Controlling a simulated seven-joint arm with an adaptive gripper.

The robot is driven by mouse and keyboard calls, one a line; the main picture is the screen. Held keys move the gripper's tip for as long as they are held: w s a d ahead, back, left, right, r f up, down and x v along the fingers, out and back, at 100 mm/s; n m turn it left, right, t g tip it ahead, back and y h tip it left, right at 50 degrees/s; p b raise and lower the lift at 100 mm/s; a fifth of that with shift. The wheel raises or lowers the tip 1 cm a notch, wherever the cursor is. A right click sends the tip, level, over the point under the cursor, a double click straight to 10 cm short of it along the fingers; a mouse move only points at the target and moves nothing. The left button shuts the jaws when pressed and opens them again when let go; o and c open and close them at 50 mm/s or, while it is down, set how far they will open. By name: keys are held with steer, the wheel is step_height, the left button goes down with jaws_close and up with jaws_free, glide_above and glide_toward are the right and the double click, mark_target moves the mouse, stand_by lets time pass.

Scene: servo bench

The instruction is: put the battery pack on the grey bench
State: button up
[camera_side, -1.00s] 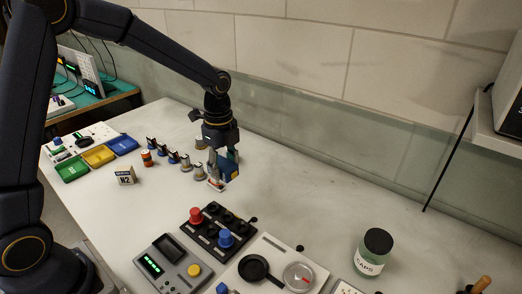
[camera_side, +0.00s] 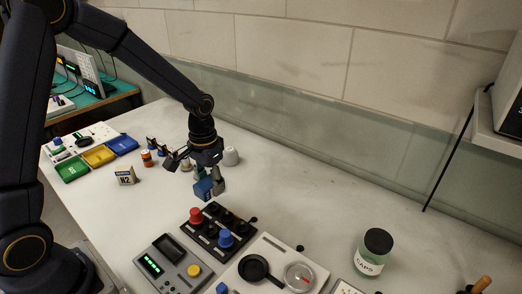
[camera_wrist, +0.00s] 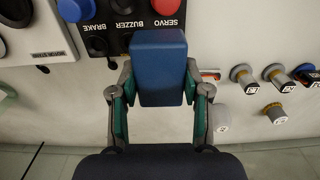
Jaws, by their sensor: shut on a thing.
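The battery pack, seen as a blue block (camera_wrist: 160,68), stands between the fingers of my gripper (camera_wrist: 160,92) in the wrist view. The gripper is shut on it, one green-padded finger on each side. In the side view the pack (camera_side: 203,188) shows blue at the fingertips, behind the black switch panel. My gripper (camera_side: 210,186) partly covers it. The pale grey bench (camera_side: 310,205) spreads around and under them. I cannot tell whether the pack's lower end touches the bench.
The black panel (camera_side: 212,234) with red and blue buttons lies close in front of the gripper. Several knobs stand behind, including a pale one (camera_side: 230,156). A jar (camera_side: 373,252) stands at right. Coloured bins (camera_side: 98,155) are at far left. The bench's right middle is clear.

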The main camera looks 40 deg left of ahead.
steer(key=shift+s+f+m, duration=0.2)
steer(key=shift+m, duration=0.8)
steer(key=m, duration=0.4)
steer(key=shift+r+m, duration=0.2)
steer(key=shift+m, duration=0.1)
steer(key=m, duration=0.2)
steer(key=shift+w+d+r+m, duration=0.1)
steer(key=shift+w+r+m, duration=0.05)
steer(key=shift+m, duration=0.15)
steer(key=m, duration=0.5)
steer(key=shift+w+d+r, duration=0.3)
steer(key=shift+d, duration=0.1)
steer(key=m, duration=0.3)
steer(key=shift+w+d+r, duration=0.2)
steer(key=shift+d, duration=0.1)
steer(key=d+m, duration=0.1)
steer(key=m, duration=0.2)
steer(key=w+d+r+m, duration=0.1)
steer(key=d+m, duration=0.1)
steer(key=m, duration=0.2)
steer(key=w+d+r+m, duration=0.1)
steer(key=m, duration=0.2)
steer(key=shift+d+m, duration=0.4)
